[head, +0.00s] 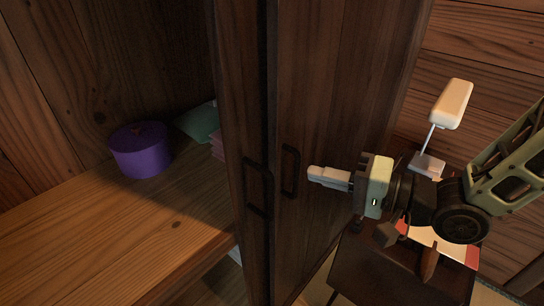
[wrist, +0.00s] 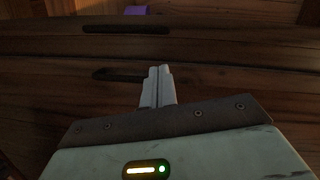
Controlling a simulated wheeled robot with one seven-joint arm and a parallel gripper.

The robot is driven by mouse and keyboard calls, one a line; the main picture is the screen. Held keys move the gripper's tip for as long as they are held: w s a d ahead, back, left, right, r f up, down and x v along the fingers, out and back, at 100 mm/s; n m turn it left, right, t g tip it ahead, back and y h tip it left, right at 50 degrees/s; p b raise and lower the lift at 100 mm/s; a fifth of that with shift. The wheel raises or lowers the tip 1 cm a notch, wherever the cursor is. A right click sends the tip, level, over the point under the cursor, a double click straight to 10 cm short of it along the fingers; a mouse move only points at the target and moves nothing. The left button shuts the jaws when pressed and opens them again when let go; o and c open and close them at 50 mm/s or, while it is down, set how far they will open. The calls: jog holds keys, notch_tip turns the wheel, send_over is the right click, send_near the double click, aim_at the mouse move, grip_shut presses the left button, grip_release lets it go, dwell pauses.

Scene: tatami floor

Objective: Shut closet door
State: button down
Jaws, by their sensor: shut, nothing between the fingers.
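The closet stands open on the left in the head view, its shelf (head: 90,235) uncovered. Two dark wooden door panels stand side by side: a narrow-looking left panel (head: 240,110) and a wider right panel (head: 330,90). The left panel has a black handle (head: 258,187), and the right panel has another black handle (head: 290,171). In the wrist view both handles show, one far (wrist: 125,29) and one nearer (wrist: 119,74). My gripper (head: 311,173) is shut and empty, its tips just right of the right panel's handle. I cannot tell whether they touch the panel.
A purple round box (head: 141,150) sits on the shelf, with a green item (head: 198,121) and a pink item (head: 217,146) behind the left panel's edge. A small dark table (head: 390,275) with a white lamp (head: 452,104) stands right of the closet, beneath my arm.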

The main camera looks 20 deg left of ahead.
jog(key=p, duration=0.2)
send_near(250, 154)
jog(key=shift+y, duration=0.3)
jog(key=a, duration=0.3)
jog(key=w+a, duration=0.1)
jog(key=a, duration=0.1)
jog(key=shift+w+a+f, duration=0.1)
jog(key=shift+f, duration=0.25)
jog(key=shift+a, duration=0.1)
